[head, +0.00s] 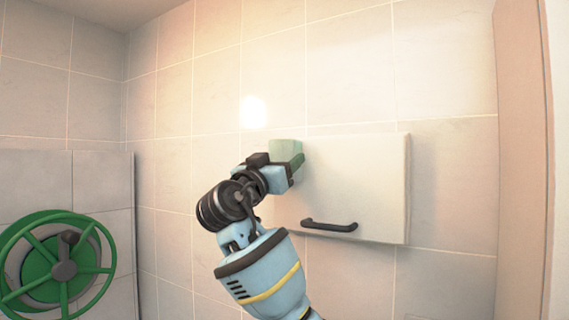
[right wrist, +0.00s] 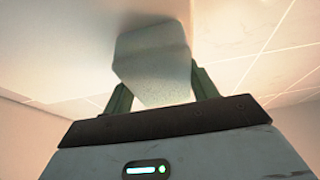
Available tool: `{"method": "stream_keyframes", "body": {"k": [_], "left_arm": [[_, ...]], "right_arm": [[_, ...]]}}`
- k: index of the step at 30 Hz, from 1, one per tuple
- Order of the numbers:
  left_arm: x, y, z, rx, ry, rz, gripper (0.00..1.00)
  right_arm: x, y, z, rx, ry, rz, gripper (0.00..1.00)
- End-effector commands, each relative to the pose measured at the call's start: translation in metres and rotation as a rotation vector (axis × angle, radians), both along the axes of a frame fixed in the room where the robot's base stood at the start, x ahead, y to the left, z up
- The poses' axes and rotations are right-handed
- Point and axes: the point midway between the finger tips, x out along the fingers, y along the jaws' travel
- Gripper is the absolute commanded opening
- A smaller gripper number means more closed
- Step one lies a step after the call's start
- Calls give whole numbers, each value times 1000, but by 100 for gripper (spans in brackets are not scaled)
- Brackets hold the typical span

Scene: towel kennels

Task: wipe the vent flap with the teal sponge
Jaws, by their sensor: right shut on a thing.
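The vent flap (head: 365,180) is a pale, flat panel standing out from the tiled wall, with a dark bar handle (head: 329,225) near its lower edge. My right gripper (head: 292,160) is at the flap's upper left part, shut on the teal sponge (head: 285,147). The sponge is a pale green block at the flap's left side. In the right wrist view the sponge (right wrist: 153,62) sits between the two green fingers, its far end at or very near the flap's pale surface (right wrist: 75,35). I cannot tell whether they touch. My left gripper is not in view.
A green handwheel (head: 58,265) with a dark hub is at the lower left, in front of a tiled ledge. A pale brown post (head: 520,150) stands at the right. The wall above the flap is clear, with a bright light spot.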

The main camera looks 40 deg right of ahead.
Motion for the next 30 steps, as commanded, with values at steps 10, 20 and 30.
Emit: {"method": "stream_keyframes", "body": {"k": [10, 20, 30], "left_arm": [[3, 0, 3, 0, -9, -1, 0], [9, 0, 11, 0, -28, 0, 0], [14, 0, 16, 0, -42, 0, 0]], "right_arm": [[-4, 9, 2, 0, -4, 2, 40], [-12, 36, 2, 0, -4, 2, 40], [-18, 57, 1, 0, -2, 0, 40]]}}
